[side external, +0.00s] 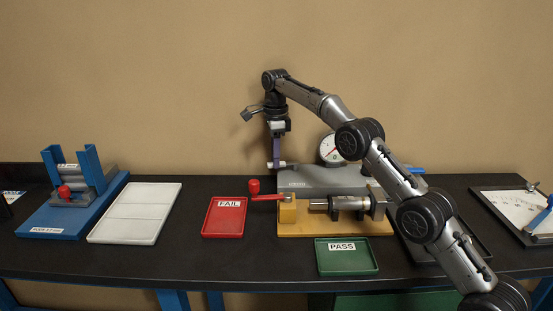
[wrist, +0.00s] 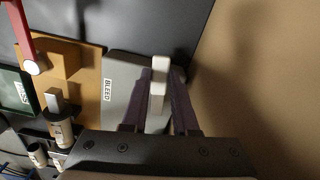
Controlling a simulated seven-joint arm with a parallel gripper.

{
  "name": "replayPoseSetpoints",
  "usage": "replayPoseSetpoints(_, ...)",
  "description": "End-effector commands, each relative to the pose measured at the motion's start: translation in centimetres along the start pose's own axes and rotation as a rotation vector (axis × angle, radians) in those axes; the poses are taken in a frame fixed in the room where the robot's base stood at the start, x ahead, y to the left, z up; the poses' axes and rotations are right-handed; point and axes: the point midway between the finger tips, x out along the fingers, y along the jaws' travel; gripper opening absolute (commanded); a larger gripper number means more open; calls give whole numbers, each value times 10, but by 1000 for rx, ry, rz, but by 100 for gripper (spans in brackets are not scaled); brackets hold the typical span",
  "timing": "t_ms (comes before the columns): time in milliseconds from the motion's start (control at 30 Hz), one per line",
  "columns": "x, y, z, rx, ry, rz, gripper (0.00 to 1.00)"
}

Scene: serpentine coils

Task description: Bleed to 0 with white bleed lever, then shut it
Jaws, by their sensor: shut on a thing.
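The white bleed lever (wrist: 157,88) stands between the two fingers of my gripper (wrist: 158,100) in the wrist view. My gripper is shut on it. In the side external view my gripper (side external: 277,161) points down at the left end of the grey housing (side external: 315,179), with the lever's white end just showing at the fingertips. The label BLEED (wrist: 107,90) is on the housing beside the lever. The round white gauge (side external: 331,149) stands behind the housing, partly covered by my arm. Its red needle shows, but its reading is too small to tell.
In front is a tan fixture (side external: 290,228) with a red-handled clamp (side external: 254,188) and a metal cylinder. A red FAIL tray (side external: 224,226) and a green PASS tray (side external: 346,267) lie nearby. A white tray (side external: 115,235) and a blue stand (side external: 40,222) are at left.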

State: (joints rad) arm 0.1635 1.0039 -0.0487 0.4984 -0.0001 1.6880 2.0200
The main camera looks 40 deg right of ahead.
Motion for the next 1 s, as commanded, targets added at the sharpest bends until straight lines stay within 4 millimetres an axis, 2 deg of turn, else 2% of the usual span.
replayPoseSetpoints(667,0,-4,-1,57,0,-1,0)
replayPoseSetpoints(700,0,-4,-1,57,0,-1,34)
replayPoseSetpoints(800,0,-4,-1,57,0,-1,52)
replayPoseSetpoints(833,0,-4,-1,56,0,-1,57)
replayPoseSetpoints(1000,0,-4,0,56,0,0,57)
